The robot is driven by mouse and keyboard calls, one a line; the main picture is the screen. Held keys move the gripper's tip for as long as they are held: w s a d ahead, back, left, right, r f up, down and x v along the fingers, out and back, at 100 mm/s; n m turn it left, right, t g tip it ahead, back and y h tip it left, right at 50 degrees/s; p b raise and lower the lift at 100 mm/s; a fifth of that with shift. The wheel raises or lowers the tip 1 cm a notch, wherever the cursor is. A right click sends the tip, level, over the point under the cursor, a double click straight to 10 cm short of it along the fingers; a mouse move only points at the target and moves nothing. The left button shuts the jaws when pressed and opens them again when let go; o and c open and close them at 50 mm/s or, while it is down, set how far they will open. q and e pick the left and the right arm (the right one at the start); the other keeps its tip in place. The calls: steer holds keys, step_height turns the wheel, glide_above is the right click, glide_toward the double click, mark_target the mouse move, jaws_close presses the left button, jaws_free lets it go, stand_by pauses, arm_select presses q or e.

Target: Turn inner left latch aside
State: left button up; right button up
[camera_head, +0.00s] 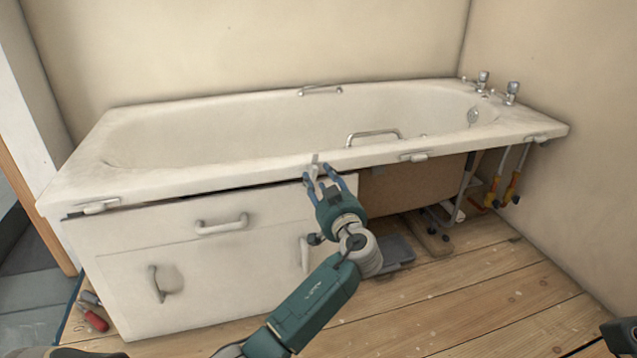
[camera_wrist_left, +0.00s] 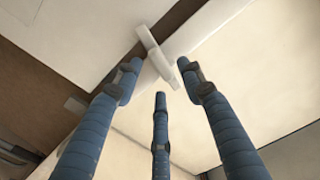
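The inner left latch (camera_head: 315,160) is a small pale bar under the front rim of the white bathtub (camera_head: 240,168), at the right end of the fitted white panel (camera_head: 190,262). In the head view it stands roughly upright, across the rim's edge. In the left wrist view the latch (camera_wrist_left: 158,56) lies slanted just beyond my fingertips. My left gripper (camera_head: 321,177) is open, its blue fingers (camera_wrist_left: 160,85) spread apart with the latch around their tips. I cannot tell whether any finger touches it. My right gripper is not clearly in view.
Other latches sit along the rim: far left (camera_head: 98,206), right of centre (camera_head: 413,157) and far right (camera_head: 537,139). The right half under the tub is open, with orange-handled tools (camera_head: 512,187) and pipes. A red-handled tool (camera_head: 93,318) lies at lower left. The wooden floor (camera_head: 450,300) in front is mostly free.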

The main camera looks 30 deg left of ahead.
arm_select(q)
steer(key=shift+x, duration=0.85)
jaws_close()
